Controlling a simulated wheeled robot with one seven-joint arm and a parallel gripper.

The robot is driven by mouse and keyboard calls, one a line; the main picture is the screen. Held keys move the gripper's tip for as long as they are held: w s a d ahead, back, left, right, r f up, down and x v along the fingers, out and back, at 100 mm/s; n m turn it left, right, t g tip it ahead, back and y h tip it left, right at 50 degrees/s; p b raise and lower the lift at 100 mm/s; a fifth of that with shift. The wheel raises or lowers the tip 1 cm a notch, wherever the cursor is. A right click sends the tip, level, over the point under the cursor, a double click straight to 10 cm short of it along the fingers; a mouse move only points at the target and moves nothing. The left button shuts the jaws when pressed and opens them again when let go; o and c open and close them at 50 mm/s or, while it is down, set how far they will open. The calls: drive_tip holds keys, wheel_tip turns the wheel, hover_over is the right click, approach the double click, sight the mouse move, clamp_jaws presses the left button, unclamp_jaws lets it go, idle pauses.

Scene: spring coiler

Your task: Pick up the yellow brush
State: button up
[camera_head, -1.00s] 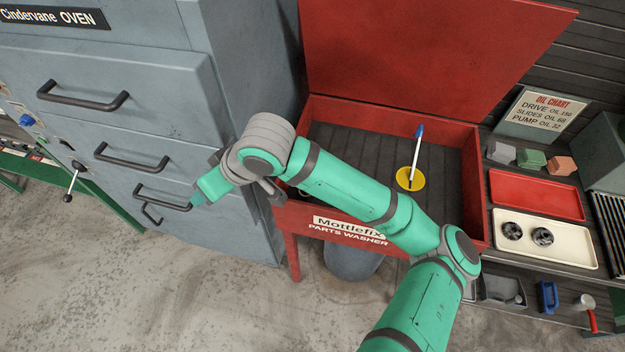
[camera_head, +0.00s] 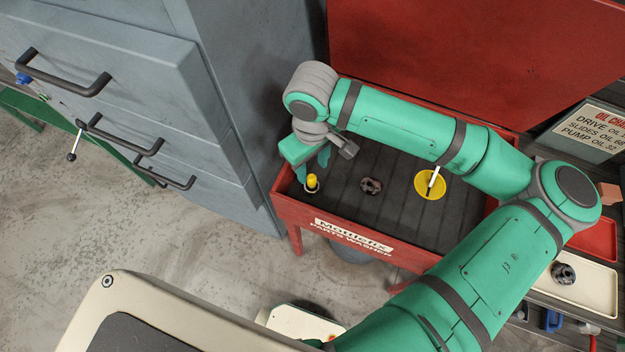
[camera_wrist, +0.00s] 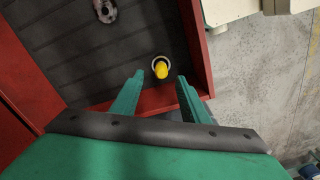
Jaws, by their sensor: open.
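The yellow brush (camera_head: 312,181) shows as a short yellow upright piece with a pale ring around its base, near the left front corner of the parts washer basin. It also shows in the wrist view (camera_wrist: 161,70), seen from above. My gripper (camera_head: 313,170) is open and empty above the basin's left end, close to the brush. In the wrist view my two fingers (camera_wrist: 160,80) point towards the brush, which appears between and just beyond the tips. I cannot tell the exact height gap. The brush's lower part is hard to make out.
The red parts washer (camera_head: 283,207) has raised walls around its dark basin. A dark round part (camera_head: 370,185) lies right of the brush. A yellow disc (camera_head: 424,190) with a white stick is farther right.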

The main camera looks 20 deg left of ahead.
sight(312, 176)
drive_tip(key=shift+s+f, duration=0.15)
drive_tip(key=shift+f, duration=3)
clamp_jaws()
drive_tip(key=shift+d, duration=0.1)
